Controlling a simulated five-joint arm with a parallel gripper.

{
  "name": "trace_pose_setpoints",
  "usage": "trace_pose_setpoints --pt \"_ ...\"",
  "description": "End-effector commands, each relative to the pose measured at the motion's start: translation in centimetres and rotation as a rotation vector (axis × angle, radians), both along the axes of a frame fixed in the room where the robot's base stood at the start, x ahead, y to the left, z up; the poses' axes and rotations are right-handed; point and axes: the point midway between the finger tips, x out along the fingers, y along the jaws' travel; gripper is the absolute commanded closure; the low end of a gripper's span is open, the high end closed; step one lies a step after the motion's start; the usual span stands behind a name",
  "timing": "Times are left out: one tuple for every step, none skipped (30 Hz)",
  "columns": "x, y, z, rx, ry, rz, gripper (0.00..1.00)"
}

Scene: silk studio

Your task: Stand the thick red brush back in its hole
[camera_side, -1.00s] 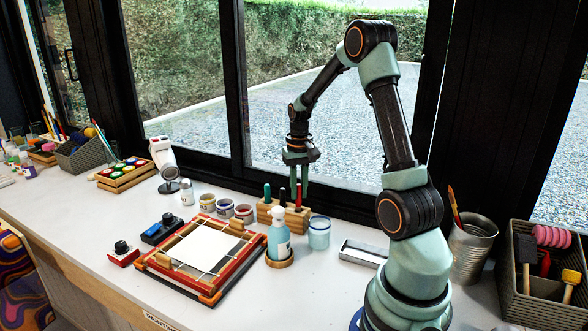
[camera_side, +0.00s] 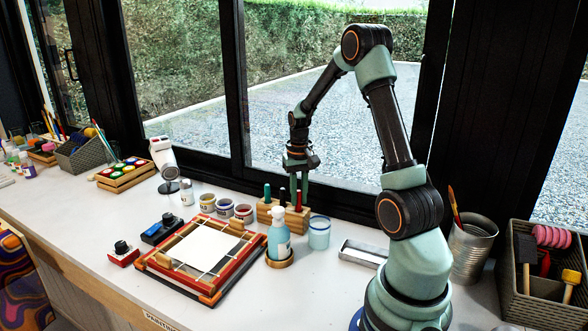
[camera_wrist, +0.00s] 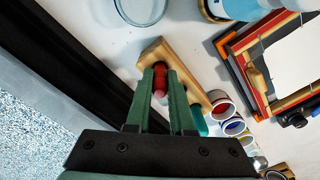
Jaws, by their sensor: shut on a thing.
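My gripper (camera_side: 300,182) points down over the wooden brush block (camera_side: 268,214) and is shut on the thick red brush (camera_side: 298,201). In the wrist view, the red brush (camera_wrist: 160,84) shows between the two green fingers of my gripper (camera_wrist: 163,72), at one end of the block (camera_wrist: 183,62). The brush looks upright, with its lower end at the block's right part. I cannot tell how deep it sits in its hole.
A glass jar (camera_side: 319,234) stands close to the block's right, and a blue pump bottle (camera_side: 279,240) stands in front. Paint pots (camera_side: 225,208) are to the left. A metal tray (camera_side: 362,253) lies right of the jar. The window frame (camera_side: 340,203) runs close behind.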

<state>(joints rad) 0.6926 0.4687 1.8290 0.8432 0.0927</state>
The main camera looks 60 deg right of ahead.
Motion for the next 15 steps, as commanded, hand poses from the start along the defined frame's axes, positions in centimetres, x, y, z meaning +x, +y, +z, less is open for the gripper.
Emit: trace_pose_setpoints --pt "0.00 0.00 0.00 0.000 0.000 0.000 1.00" --pt "0.00 0.00 0.00 0.000 0.000 0.000 1.00" --pt "0.00 0.00 -0.02 0.000 0.000 0.000 1.00" --pt "0.00 0.00 -0.04 0.000 0.000 0.000 1.00" --pt "0.00 0.00 -0.07 0.000 0.000 0.000 1.00" --pt "0.00 0.00 -0.11 0.000 0.000 0.000 1.00" --pt "0.00 0.00 -0.14 0.000 0.000 0.000 1.00" --pt "0.00 0.00 -0.17 0.000 0.000 0.000 1.00" --pt "0.00 0.00 -0.21 0.000 0.000 0.000 1.00" --pt "-0.01 0.01 -0.25 0.000 0.000 0.000 1.00" --pt "-0.01 0.01 -0.28 0.000 0.000 0.000 1.00" --pt "-0.01 0.01 -0.32 0.000 0.000 0.000 1.00" --pt "-0.01 0.01 -0.35 0.001 0.001 0.000 1.00" --pt "-0.01 0.01 -0.39 0.001 0.001 0.000 1.00" --pt "-0.01 0.01 -0.43 0.001 0.001 0.000 1.00"
